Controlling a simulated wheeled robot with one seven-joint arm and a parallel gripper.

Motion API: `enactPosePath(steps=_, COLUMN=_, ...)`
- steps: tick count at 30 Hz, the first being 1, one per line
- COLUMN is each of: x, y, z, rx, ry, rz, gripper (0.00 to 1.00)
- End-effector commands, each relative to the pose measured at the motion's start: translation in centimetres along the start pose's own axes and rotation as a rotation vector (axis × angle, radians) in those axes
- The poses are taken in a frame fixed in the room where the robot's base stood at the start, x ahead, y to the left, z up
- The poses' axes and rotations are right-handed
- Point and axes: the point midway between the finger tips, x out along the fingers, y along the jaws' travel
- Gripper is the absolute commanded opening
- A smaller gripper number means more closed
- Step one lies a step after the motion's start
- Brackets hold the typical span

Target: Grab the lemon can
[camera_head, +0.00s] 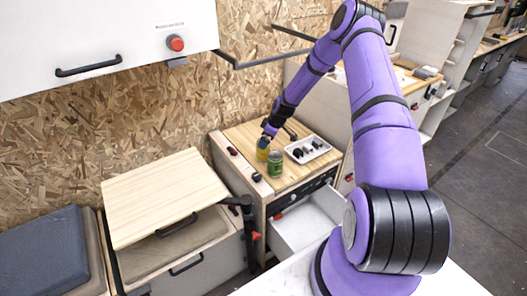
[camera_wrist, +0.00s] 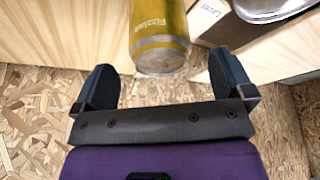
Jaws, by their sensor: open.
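The yellow can, which looks like the lemon can (camera_head: 262,151), stands on the wooden countertop (camera_head: 240,136) behind and left of a green can (camera_head: 275,166). In the wrist view the yellow can (camera_wrist: 159,38) fills the top middle, its lower end nearest me and its upper part cut off by the frame. My gripper (camera_wrist: 165,76) is open, one finger to each side of and below the can, with no visible contact. In the head view my gripper (camera_head: 266,138) is right at the yellow can's upper end and partly overlaps it.
A white tray (camera_head: 322,152) with dark items lies right of the cans. An open drawer (camera_head: 310,220) juts out below the counter. A chipboard wall (camera_head: 150,120) rises behind. A wood-topped cabinet (camera_head: 165,190) stands at left. A silver container (camera_wrist: 265,8) shows at the wrist view's top right.

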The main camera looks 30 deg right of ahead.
Motion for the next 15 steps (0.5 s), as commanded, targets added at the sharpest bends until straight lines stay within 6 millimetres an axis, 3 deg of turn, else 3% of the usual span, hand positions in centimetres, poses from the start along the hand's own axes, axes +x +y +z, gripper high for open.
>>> enactPosePath(steps=7, x=3.5, y=-0.1, z=-0.1, rx=-0.001, ry=0.0, rz=-0.003, gripper=0.99)
enactPosePath(steps=15, x=4.2, y=0.0, z=-0.1, rx=0.0, ry=0.0, rz=0.0, gripper=0.99)
